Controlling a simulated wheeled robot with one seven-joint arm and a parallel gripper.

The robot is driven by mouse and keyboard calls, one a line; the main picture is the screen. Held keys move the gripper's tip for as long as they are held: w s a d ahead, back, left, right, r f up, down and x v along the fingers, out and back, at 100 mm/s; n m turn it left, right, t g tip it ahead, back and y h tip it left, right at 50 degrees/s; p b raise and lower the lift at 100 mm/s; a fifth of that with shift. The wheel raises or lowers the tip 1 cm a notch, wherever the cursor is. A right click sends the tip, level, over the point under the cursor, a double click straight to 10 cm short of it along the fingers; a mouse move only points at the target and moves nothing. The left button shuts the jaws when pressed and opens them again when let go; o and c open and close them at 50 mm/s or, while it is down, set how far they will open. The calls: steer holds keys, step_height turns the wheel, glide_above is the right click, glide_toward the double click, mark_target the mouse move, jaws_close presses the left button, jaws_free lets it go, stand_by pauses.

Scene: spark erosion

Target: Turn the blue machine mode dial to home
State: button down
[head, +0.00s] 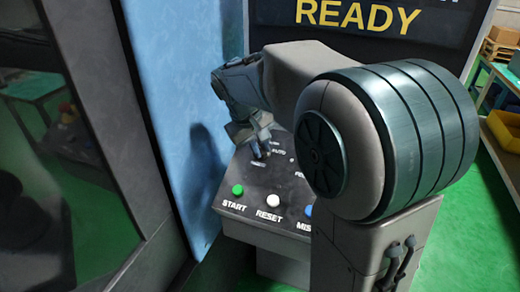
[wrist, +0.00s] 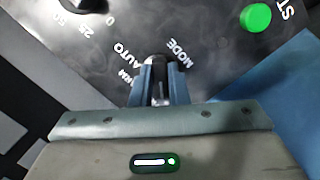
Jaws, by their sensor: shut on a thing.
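The mode dial (wrist: 157,92) sits on the dark control panel in the wrist view, between the printed words MODE and AUTO. It is mostly hidden by my fingers, and which mark it points to cannot be told. My gripper (wrist: 160,80) is shut on the dial, one finger on each side. In the head view my gripper (head: 262,150) reaches down to the upper left of the panel, and the dial is largely covered there. The blue machine (head: 165,80) stands behind and to the left.
The control panel (head: 245,207) carries a green START button (head: 238,190), a white RESET button (head: 273,200) and a blue button (head: 308,210) along its front. A second black dial (wrist: 85,5) lies near the wrist view's top. A READY screen (head: 355,15) stands above.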

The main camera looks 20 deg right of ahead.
steer(key=m+y+b, duration=0.1)
steer(key=m+b, duration=0.1)
steer(key=m, duration=0.3)
steer(key=shift+a+b, duration=0.1)
steer(key=shift+b, duration=0.2)
steer(key=shift+m, duration=0.3)
steer(key=c, duration=1.4)
jaws_free()
steer(key=v, duration=1.3)
steer(key=shift+a+r, duration=0.15)
steer(key=shift+r, duration=0.25)
steer(key=shift+s, duration=0.1)
